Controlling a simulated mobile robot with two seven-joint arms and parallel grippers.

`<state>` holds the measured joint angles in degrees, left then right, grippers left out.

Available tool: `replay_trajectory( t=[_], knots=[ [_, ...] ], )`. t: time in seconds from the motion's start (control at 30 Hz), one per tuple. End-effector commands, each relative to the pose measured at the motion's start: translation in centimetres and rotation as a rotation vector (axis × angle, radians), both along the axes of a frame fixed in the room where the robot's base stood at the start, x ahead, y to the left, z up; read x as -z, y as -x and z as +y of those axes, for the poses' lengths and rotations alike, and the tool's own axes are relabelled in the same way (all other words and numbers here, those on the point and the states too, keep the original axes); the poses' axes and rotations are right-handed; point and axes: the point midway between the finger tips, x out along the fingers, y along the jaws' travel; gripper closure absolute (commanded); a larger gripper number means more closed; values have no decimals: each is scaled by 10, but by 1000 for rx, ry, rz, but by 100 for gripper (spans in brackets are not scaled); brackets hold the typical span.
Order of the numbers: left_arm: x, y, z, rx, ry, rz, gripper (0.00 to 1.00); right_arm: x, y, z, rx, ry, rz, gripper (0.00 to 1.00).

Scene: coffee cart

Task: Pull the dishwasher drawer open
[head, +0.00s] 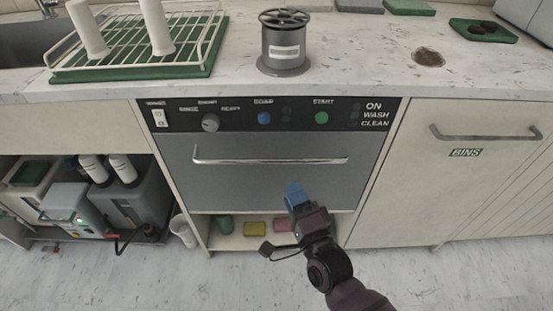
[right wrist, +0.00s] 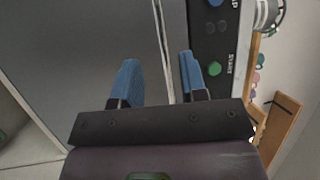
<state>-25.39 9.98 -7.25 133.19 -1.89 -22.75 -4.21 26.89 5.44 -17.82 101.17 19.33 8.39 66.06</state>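The dishwasher drawer (head: 240,185) is a grey front panel under a black control strip, and it looks shut. Its long horizontal silver handle (head: 270,161) crosses the upper part of the panel. My right gripper (head: 295,190), with blue fingers, is in front of the drawer, just below the handle's right half in the head view. In the right wrist view the gripper (right wrist: 160,78) is open, and the handle (right wrist: 162,45) runs between the two fingers in the picture. I cannot tell how far the fingertips are from it. My left gripper is not in view.
The control strip (head: 270,116) has knobs and a green start button. Above is a counter with a green-based rack (head: 140,45) and a grey cylinder (head: 284,45). A bins door (head: 465,190) is at right, an open shelf with machines (head: 90,195) at left. The floor in front looks clear.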

Motion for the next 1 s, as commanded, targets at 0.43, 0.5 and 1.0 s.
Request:
replay_trajectory(
  t=[0.43,0.5,1.0],
  knots=[
    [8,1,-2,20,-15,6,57,-11,-61,26,1,1,1,61],
    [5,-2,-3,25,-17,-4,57,-13,-69,30,0,2,1,61],
    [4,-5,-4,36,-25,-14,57,-19,-91,38,2,3,0,61]
  ],
)
